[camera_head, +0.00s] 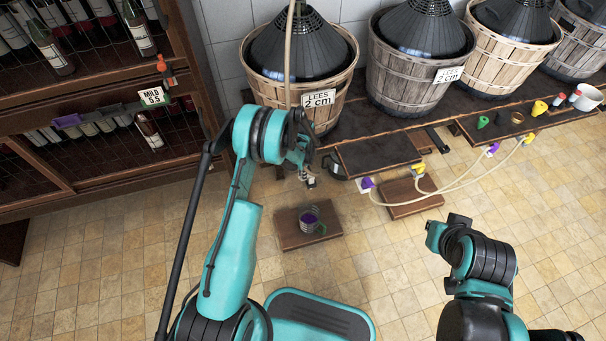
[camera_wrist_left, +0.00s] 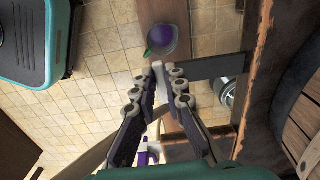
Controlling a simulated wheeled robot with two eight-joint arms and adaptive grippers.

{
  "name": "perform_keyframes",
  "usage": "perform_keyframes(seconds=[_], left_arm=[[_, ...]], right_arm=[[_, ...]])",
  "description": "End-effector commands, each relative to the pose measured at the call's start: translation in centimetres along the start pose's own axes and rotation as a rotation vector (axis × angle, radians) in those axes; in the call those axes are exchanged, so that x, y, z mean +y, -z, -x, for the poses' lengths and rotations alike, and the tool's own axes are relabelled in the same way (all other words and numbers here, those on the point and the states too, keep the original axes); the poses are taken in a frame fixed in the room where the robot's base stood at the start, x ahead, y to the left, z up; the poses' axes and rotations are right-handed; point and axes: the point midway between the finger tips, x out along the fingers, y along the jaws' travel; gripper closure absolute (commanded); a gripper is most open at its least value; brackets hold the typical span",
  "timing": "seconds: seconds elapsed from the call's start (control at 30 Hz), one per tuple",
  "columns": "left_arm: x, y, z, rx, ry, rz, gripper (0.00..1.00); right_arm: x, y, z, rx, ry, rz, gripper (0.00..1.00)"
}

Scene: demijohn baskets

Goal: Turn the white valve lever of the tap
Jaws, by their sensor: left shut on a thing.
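My left gripper (camera_head: 308,180) reaches down in front of the shelf edge, below the leftmost basket. In the left wrist view its fingers (camera_wrist_left: 161,78) are closed together on a small pale piece, which looks like the white valve lever (camera_wrist_left: 159,82). The fingers hide most of it and the tap's body cannot be made out clearly. A clear cup with dark purple contents and a green handle (camera_head: 309,219) stands on a wooden block (camera_head: 290,241) below; the cup also shows in the wrist view (camera_wrist_left: 182,38).
Basketed demijohns (camera_head: 420,70) line the dark shelf (camera_head: 385,152). Pale hoses with purple and yellow ends (camera_head: 455,190) hang over a second wooden block (camera_head: 408,200). A wine rack (camera_head: 100,95) stands at the left. Tiled floor lies open in front.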

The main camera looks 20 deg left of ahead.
Motion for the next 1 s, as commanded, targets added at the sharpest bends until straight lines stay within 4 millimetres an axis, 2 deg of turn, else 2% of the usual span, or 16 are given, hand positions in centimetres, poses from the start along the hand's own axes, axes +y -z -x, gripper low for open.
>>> perform_keyframes(seconds=[0.57, 0.6, 0.63, 0.67, 1.0], left_arm=[[-0.12, 0.01, 0.0, 0.0, 0.0, -0.028, 1.0], [-0.12, 0.01, 0.0, 0.0, 0.0, -0.028, 0.78], [-0.11, 0.01, 0.0, 0.0, 0.0, -0.028, 0.71], [-0.11, 0.01, 0.0, 0.0, 0.0, -0.028, 0.67], [-0.11, 0.0, 0.33, 0.0, 0.0, -0.027, 0.67]], right_arm=[[0.0, 0.0, 0.0, 0.0, 0.0, 0.0, 1.0], [0.0, 0.0, 0.0, 0.0, 0.0, 0.0, 1.0], [0.0, 0.0, 0.0, 0.0, 0.0, 0.0, 1.0], [0.0, 0.0, 0.0, 0.0, 0.0, 0.0, 1.0], [0.0, 0.0, 0.0, 0.0, 0.0, 0.0, 1.0]])
